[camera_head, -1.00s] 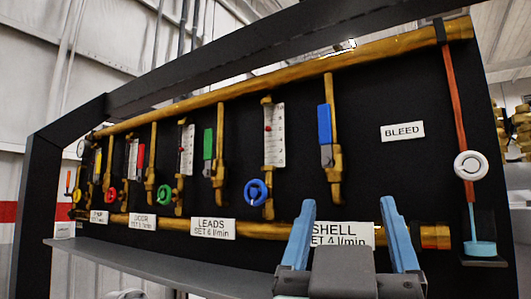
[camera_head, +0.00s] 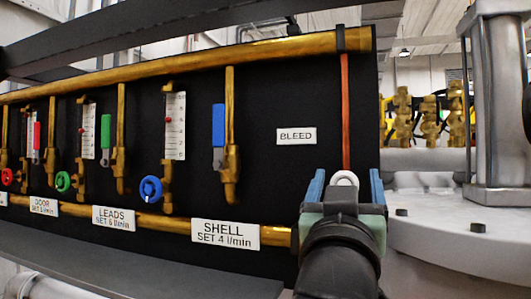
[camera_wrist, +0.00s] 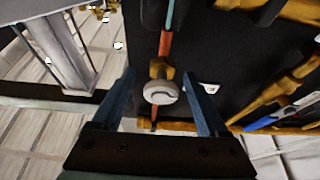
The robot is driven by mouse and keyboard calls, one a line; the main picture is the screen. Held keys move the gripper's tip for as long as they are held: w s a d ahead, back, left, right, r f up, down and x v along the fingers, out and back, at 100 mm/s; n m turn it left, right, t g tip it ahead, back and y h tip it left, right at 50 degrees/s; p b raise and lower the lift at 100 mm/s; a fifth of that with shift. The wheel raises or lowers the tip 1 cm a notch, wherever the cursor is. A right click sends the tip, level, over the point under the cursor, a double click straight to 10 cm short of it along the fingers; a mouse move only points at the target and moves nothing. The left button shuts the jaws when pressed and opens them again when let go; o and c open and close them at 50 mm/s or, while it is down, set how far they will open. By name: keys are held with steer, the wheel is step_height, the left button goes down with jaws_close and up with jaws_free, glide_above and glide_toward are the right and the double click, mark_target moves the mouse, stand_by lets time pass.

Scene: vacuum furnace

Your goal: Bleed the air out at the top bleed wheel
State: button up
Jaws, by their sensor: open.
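The white bleed wheel (camera_head: 345,178) sits on the red vertical bleed pipe (camera_head: 345,110) at the right end of the panel, partly hidden behind my gripper. In the wrist view the wheel (camera_wrist: 161,92) faces me, with a brass fitting (camera_wrist: 161,68) behind it. My gripper (camera_head: 346,177) is open and empty in front of the wheel. In the wrist view its two blue fingers appear on either side of the wheel, with gaps visible. I cannot tell whether the fingertips reach to the wheel's depth. The cup below the pipe is hidden in the head view.
The BLEED label (camera_head: 296,136) is left of the pipe. The brass upper manifold (camera_head: 180,72) and the SHELL label (camera_head: 225,234) are further left, with a blue-handled valve (camera_head: 218,125) and a blue wheel (camera_head: 151,188). A grey column on a round flange (camera_head: 450,225) stands at right.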

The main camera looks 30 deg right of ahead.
steer(key=shift+p+x, duration=0.3)
steer(key=shift+x, duration=0.6)
jaws_close()
